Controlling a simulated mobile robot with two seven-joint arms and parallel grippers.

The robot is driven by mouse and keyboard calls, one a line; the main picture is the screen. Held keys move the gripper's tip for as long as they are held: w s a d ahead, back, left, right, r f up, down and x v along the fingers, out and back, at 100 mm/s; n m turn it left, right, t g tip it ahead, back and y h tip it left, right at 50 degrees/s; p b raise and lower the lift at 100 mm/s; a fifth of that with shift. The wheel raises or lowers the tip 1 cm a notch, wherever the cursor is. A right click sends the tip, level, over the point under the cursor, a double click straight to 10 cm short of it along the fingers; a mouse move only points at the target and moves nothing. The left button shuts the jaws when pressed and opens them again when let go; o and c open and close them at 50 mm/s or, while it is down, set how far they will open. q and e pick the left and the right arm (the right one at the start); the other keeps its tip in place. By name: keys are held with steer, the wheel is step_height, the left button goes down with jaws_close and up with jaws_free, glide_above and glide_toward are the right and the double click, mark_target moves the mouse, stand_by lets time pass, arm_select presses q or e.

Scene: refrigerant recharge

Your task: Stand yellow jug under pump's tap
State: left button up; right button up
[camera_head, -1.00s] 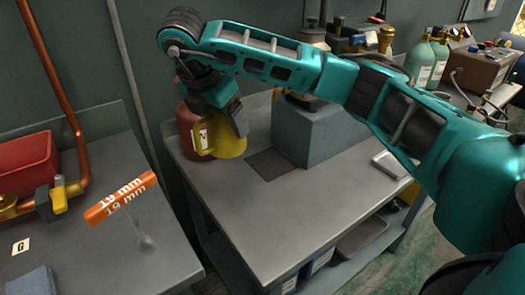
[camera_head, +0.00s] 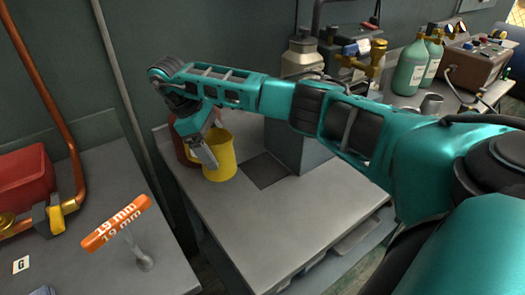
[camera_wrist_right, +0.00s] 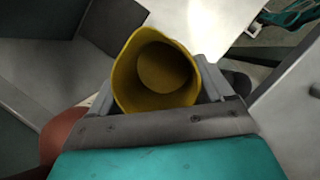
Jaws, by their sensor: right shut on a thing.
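The yellow jug (camera_head: 224,160) is upright, mouth up, near the back left of the grey workbench, just left of a dark square pad (camera_head: 266,171). My right gripper (camera_head: 206,154) is shut on it from the left. In the right wrist view the jug (camera_wrist_right: 152,78) sits between the fingers, and I look into its open, empty-looking mouth. I cannot tell whether its base touches the bench. A blue-grey block (camera_head: 297,152), partly behind my arm, stands right of the pad. I cannot make out the pump's tap clearly. My left gripper is not in view.
A red container (camera_head: 186,152) stands close behind the jug, partly covered by my gripper. The front of the workbench (camera_head: 262,225) is clear. Green bottles (camera_head: 411,65) stand at the back right. An orange 19 mm tag (camera_head: 117,223) is on the left bench.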

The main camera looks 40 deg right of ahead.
steer(key=s+d, duration=0.2)
steer(key=d, duration=1.1)
steer(key=shift+w+d+f, duration=0.1)
steer(key=shift+d+f, duration=0.05)
steer(key=shift+f, duration=1)
steer(key=shift+w+d+f, duration=0.1)
steer(key=shift+f, duration=1.05)
steer(key=shift+w+d+f, duration=0.1)
steer(key=shift+d+f, duration=0.05)
steer(key=shift+f, duration=1)
steer(key=shift+f, duration=0.2)
steer(key=o, duration=1.2)
steer(key=v, duration=1.2)
steer(key=shift+r, duration=0.25)
steer(key=shift+s, duration=0.15)
